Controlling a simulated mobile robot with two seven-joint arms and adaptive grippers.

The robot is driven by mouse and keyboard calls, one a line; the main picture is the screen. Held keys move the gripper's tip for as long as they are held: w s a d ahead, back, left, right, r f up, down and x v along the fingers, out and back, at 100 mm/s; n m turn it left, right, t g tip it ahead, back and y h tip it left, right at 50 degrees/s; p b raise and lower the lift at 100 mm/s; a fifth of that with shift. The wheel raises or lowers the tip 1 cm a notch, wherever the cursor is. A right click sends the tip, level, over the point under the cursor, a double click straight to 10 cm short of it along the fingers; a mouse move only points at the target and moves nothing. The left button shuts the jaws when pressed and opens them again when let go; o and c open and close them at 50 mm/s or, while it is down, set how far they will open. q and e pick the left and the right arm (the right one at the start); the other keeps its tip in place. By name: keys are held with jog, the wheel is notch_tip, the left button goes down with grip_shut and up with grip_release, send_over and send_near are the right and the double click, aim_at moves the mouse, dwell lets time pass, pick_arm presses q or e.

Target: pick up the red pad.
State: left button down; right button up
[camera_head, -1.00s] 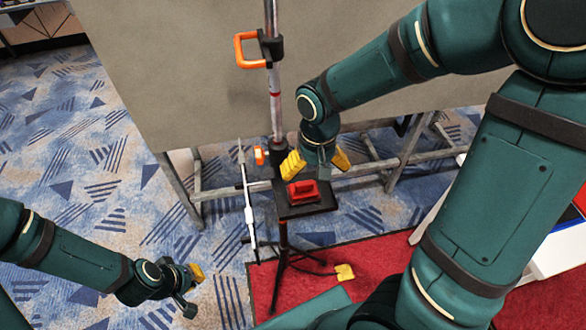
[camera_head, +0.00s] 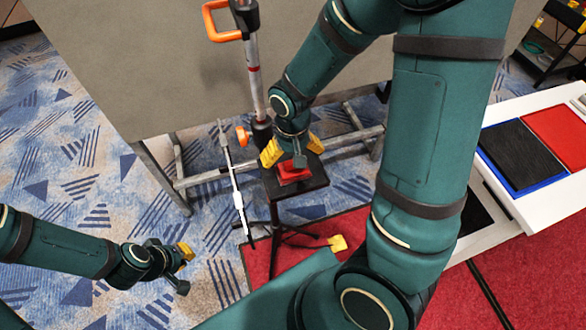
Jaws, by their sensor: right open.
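The red pad (camera_head: 290,174) lies on a small black platform (camera_head: 302,188) fixed to an upright stand. My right gripper (camera_head: 291,152), with yellow fingertips, is directly above the pad, pointing down. Its fingers are spread apart, and its tips look very close to the pad; whether they touch it I cannot tell. Part of the pad is hidden by the gripper. My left gripper (camera_head: 186,266) is low at the left, far from the pad, seen side-on, so the gap between its fingers is unclear.
A metal pole with an orange handle (camera_head: 213,20) rises behind the platform, before a large grey panel (camera_head: 150,60). A thin white rod (camera_head: 238,195) stands at the left. A white table (camera_head: 550,196) with black and red panels is at the right. A yellow piece (camera_head: 337,243) lies on red carpet.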

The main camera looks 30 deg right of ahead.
notch_tip(320, 180, down, 5)
jog(key=shift+w+d+b, duration=0.1)
jog(key=shift+d+b, duration=0.05)
jog(key=shift+b, duration=0.25)
jog(key=c, duration=1.1)
notch_tip(320, 180, up, 10)
jog(key=shift+r+p, duration=0.1)
jog(key=shift+p, duration=0.85)
jog(key=o, duration=0.4)
grip_shut()
